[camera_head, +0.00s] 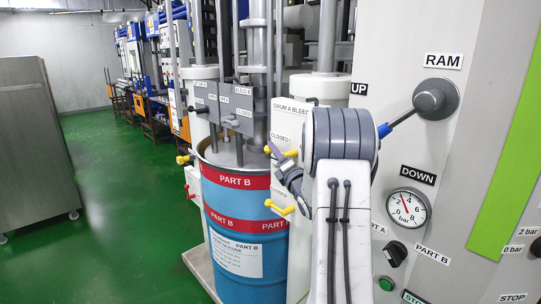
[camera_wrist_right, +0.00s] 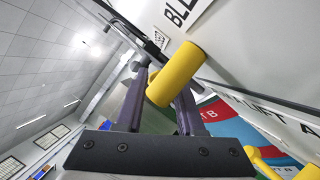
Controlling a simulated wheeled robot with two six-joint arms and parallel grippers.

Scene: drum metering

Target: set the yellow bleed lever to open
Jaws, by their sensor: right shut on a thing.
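The yellow bleed lever (camera_head: 290,153) sits on the white drum A bleed panel (camera_head: 287,122), near a CLOSED label. My right gripper (camera_head: 276,158) is at this lever, and its wrist hides part of the panel. In the right wrist view the thick yellow handle (camera_wrist_right: 178,72) lies between the two dark fingers of the right gripper (camera_wrist_right: 160,92), which are shut on it. The lever's exact angle and its open mark cannot be made out. My left gripper is in neither view.
A second yellow lever (camera_head: 281,208) is just below, by another CLOSED label. The blue PART B drum (camera_head: 246,234) stands left of the panel. A grey control panel with the RAM lever (camera_head: 436,97) and a gauge (camera_head: 408,208) is at right. Green floor is free at left.

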